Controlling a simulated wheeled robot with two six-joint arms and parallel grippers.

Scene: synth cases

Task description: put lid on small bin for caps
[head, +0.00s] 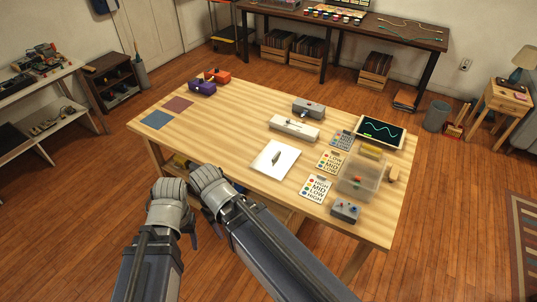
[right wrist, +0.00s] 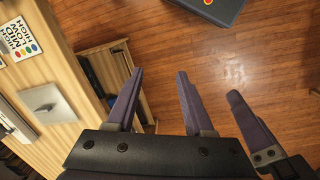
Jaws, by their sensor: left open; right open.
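A clear plastic bin (head: 352,187) stands open-topped near the right end of the wooden table, with small red and green pieces in it. A white square plate (head: 262,165) with a small dark raised piece at its middle lies flat left of it; it looks like the lid. The plate also shows in the right wrist view (right wrist: 62,112). My left gripper (head: 172,203) is open and empty off the table's near edge. My right gripper (right wrist: 157,95) is open, with nothing between its fingers; in the head view it shows (head: 208,182) beside the left one, apart from the plate.
Printed cards (head: 316,188) lie between plate and bin. A grey box with knobs (head: 345,211) stands in front of the bin, and a screen (head: 381,132) behind it. A long white device (head: 294,128) sits behind the plate. The table's left middle is clear.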

